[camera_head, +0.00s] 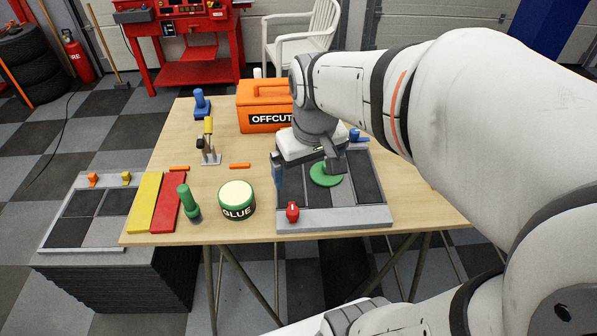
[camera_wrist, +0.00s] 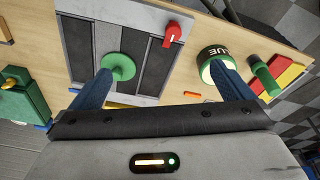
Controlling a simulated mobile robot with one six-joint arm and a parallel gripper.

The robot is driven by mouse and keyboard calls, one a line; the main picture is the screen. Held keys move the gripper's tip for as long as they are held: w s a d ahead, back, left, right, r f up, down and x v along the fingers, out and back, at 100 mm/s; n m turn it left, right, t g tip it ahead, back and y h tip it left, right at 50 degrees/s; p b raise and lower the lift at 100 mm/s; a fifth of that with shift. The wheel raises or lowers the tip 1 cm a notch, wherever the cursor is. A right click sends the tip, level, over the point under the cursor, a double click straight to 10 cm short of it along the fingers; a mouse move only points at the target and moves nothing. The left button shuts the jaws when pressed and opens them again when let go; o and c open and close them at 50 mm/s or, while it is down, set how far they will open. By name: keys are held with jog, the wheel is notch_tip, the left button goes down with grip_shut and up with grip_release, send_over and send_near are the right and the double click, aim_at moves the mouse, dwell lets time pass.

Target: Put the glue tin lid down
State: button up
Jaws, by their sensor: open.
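The green glue tin lid (camera_head: 326,178) lies flat on a grey strip between dark panels of the grey-framed board (camera_head: 345,221). It also shows in the wrist view (camera_wrist: 118,67), with a round knob on top, close to the left finger. My gripper (camera_head: 306,172) is over the board with its fingers wide apart and nothing held between them. In the wrist view, its two blue fingers (camera_wrist: 160,84) stand apart. The glue tin (camera_head: 237,204) stands left of the board with its cream top uncovered. Part of the lid is hidden by my gripper in the head view.
A red knob (camera_head: 292,212) sits on the board's front edge. Left are a green-handled tool (camera_head: 188,202), red strip (camera_head: 167,205) and yellow strip (camera_head: 145,203). An orange offcut box (camera_head: 262,105) stands behind. Bare tabletop lies left of the board.

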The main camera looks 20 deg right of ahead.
jog(key=s+a+f+m+t, duration=0.1)
jog(key=s+a, duration=0.1)
jog(key=s, duration=0.3)
jog(key=shift+s+a, duration=0.2)
jog(key=shift+s, duration=0.15)
